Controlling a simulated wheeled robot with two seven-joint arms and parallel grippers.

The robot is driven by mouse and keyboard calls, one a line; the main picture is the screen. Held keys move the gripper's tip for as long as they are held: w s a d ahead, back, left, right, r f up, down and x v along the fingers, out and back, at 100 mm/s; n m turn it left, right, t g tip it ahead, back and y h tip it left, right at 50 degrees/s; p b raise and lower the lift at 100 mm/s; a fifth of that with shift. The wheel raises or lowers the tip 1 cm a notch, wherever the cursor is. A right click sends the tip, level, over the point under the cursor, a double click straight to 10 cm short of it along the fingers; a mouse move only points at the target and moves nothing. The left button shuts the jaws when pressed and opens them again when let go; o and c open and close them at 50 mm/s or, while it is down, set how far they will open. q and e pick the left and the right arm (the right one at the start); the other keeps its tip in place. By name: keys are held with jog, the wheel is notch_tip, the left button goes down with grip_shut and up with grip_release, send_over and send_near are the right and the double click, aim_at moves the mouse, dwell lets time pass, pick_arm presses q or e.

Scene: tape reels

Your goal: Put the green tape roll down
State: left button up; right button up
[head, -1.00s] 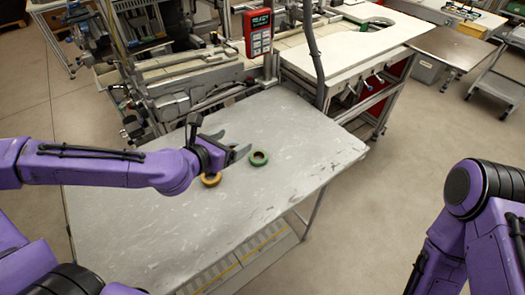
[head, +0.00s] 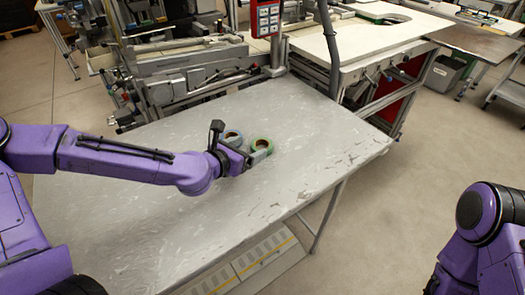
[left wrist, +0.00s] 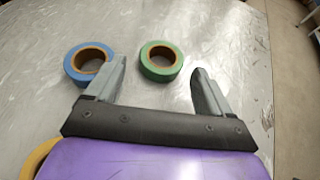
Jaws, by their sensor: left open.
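The green tape roll (head: 261,146) lies flat on the grey table (head: 300,118), just off the fingertips of my left gripper (head: 252,150). In the left wrist view the green roll (left wrist: 161,75) shows in the gap between the two open fingers (left wrist: 158,66), with nothing gripped. How high the fingers are above the table is hard to tell. A blue tape roll (left wrist: 75,76) lies to the left, partly behind the left finger; it also shows in the head view (head: 232,134). My right gripper is out of view.
A yellow tape roll (left wrist: 38,158) shows at the lower left of the wrist view, partly covered by my gripper. Machinery (head: 190,75) stands along the table's far edge. The table's right part is clear.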

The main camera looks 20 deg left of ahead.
aim_at(266, 144)
pick_arm(q)
jog(key=x, duration=0.6)
jog(key=shift+s+d+f, duration=0.2)
jog(key=shift+f, duration=0.2)
jog(key=shift+s+r, duration=0.1)
jog(key=shift+c, duration=1.2)
jog(key=c, duration=0.7)
jog(key=shift+o, duration=0.2)
